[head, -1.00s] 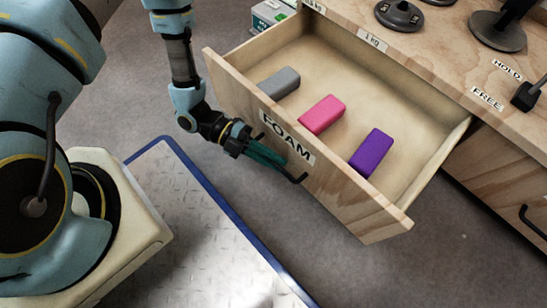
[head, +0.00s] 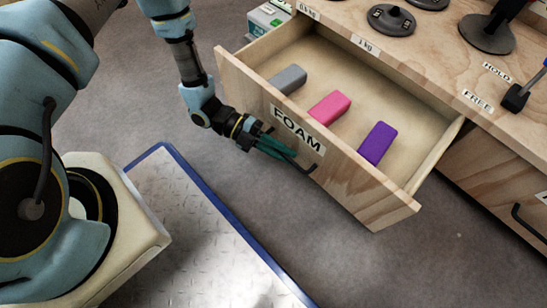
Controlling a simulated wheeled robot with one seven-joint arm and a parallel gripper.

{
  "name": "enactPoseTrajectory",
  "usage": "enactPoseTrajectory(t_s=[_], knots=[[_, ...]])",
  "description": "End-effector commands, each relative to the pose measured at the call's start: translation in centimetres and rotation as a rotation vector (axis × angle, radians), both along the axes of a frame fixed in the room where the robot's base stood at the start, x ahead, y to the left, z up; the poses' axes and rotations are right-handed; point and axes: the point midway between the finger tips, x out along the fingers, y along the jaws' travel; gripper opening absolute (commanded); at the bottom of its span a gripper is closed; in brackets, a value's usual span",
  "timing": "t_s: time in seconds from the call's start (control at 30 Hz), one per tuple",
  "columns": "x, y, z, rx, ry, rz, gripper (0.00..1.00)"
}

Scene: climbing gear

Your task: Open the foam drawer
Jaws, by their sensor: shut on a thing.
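The foam drawer (head: 368,196) is a pale wooden drawer with a FOAM label on its front. It stands well out from the cabinet, its inside open to view. A grey block (head: 288,80), a pink block (head: 330,107) and a purple block (head: 377,143) lie in it. My gripper (head: 288,155) is at the drawer front, just below the label, shut on the dark bar handle (head: 309,169). The fingers cover most of the handle; its right end shows.
Weights (head: 391,19) and a dark stand (head: 487,32) sit on the cabinet top (head: 430,60). Another handled front (head: 500,185) is at right. A blue-edged metal plate (head: 210,230) lies on the floor. Floor is clear below the drawer.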

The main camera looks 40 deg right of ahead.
Motion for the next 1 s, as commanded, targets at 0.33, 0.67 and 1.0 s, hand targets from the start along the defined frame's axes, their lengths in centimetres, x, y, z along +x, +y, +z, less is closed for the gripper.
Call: enactPoseTrajectory(t_s=[0.33,0.67,1.0], knots=[[0.0,-1.0,0.5,-0.007,0.009,0.001,0.00],[0.0,-0.9,0.3,-0.003,0.005,0.001,0.45],[1.0,-0.5,0.5,-0.002,0.002,0.003,0.45]])
